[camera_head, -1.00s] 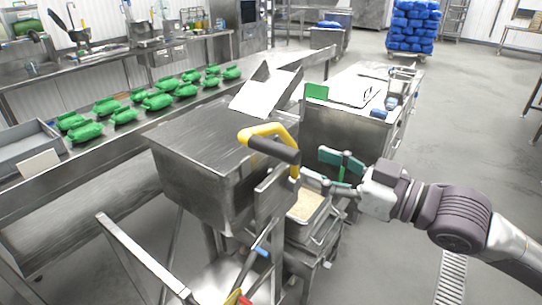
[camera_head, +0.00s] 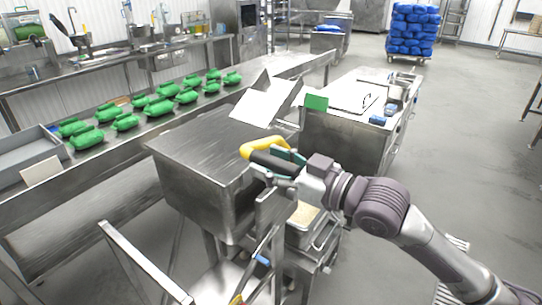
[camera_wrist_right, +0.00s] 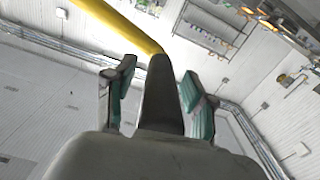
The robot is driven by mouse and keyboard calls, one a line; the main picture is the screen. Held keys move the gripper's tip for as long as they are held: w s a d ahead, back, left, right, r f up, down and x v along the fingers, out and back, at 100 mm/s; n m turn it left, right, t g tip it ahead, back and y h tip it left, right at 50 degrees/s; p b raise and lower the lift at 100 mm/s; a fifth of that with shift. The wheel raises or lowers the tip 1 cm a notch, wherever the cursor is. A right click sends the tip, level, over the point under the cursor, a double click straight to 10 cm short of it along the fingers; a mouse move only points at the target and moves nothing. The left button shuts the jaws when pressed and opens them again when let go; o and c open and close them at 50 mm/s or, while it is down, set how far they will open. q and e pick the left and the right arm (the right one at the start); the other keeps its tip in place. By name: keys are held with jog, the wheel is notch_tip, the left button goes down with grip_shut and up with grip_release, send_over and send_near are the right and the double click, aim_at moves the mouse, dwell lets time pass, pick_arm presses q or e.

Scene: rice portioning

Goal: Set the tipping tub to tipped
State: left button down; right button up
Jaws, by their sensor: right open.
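The tipping tub (camera_head: 190,185) is a steel box on a frame, at the centre of the head view. Its top looks level. Its lever handle, a bent yellow bar (camera_head: 257,147) with a black grip (camera_head: 272,165), rises at the tub's right side. My right gripper (camera_head: 283,163) is at the black grip. In the right wrist view, its green-padded fingers (camera_wrist_right: 157,95) stand apart on either side of the black grip (camera_wrist_right: 160,90), with gaps showing on both sides. The yellow bar (camera_wrist_right: 118,22) runs to the upper left there. My left gripper is not in view.
A tray of pale grain (camera_head: 301,216) sits low beside the tub, partly behind my arm. A conveyor (camera_head: 90,165) with several green bags runs behind the tub. A steel table (camera_head: 345,125) stands beyond my right arm. Open floor (camera_head: 465,150) lies to the right.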

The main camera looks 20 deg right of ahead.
grip_shut()
dwell(0.3)
jog(key=shift+w, duration=0.1)
